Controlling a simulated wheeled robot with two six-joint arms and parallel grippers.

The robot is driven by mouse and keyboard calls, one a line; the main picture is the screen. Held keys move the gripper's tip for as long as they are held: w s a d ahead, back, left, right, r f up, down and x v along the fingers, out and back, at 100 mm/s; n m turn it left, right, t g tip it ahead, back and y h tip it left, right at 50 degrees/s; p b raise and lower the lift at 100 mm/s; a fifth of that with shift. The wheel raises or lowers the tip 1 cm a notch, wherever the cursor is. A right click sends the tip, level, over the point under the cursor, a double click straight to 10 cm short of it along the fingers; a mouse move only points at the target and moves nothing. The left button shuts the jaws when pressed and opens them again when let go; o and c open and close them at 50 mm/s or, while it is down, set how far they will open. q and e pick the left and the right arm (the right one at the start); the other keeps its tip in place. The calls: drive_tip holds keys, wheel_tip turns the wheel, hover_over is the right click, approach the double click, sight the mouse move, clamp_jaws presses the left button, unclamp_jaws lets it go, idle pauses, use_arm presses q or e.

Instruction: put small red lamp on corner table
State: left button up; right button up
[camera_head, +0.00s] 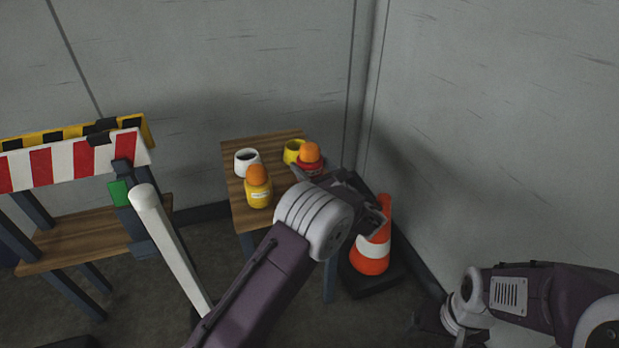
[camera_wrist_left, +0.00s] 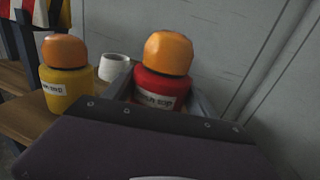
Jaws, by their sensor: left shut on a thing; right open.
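The small red lamp (camera_head: 309,155) has an orange dome and a red body with a white label. It shows at the corner table's (camera_head: 238,200) right back corner in the head view, partly hidden by my arm. In the left wrist view the red lamp (camera_wrist_left: 160,86) stands upright between the fingers. My left gripper (camera_head: 318,173) is shut on it. I cannot tell whether its base touches the tabletop. My right gripper (camera_head: 432,318) is open at the lower right, away from the table and partly dark.
A yellow lamp (camera_head: 258,192), a white cup (camera_head: 246,160) and a yellow cup (camera_head: 292,150) stand on the table. A traffic cone (camera_head: 371,252) stands right of it. A striped barrier (camera_head: 75,158) and a wooden shelf (camera_head: 75,245) are at left. Walls close off the back and right.

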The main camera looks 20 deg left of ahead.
sight(312, 176)
use_arm(q)
wheel_tip(312, 176, down, 4)
drive_tip(key=shift+r+b, duration=0.15)
drive_tip(key=shift+b, duration=0.75)
drive_tip(key=shift+r, duration=0.1)
drive_tip(key=o, duration=1.7)
drive_tip(key=shift+s+d+r+p, duration=0.1)
drive_tip(key=shift+s+d+p, duration=0.25)
drive_tip(key=shift+p, duration=0.1)
drive_tip(key=p+v, duration=0.3)
drive_tip(key=v, duration=0.8)
drive_tip(key=shift+p, duration=0.3)
